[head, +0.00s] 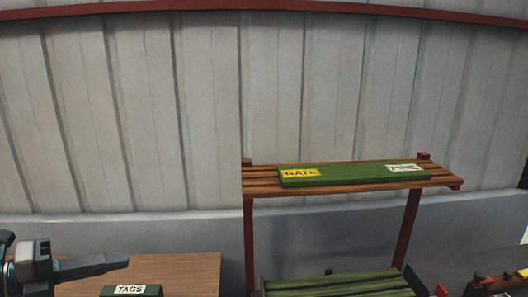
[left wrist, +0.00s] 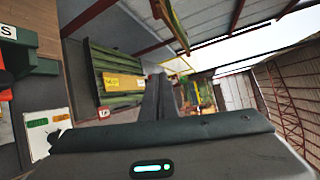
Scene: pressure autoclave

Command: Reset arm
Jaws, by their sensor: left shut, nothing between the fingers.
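My left gripper (head: 122,260) comes in at the lower left of the head view, above a wooden table top. Its dark fingers are together, pointing right, with nothing between them. In the left wrist view the closed fingers (left wrist: 166,98) stand up from the dark gripper body. My right gripper does not show clearly in either view.
A green box marked TAGS (head: 131,290) is on the wooden table top (head: 185,270), below and right of the gripper. A slatted rack (head: 440,181) holds a green board (head: 350,176) with GATE label. Red and yellow items (head: 497,281) are at lower right. A corrugated wall (head: 200,110) stands behind.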

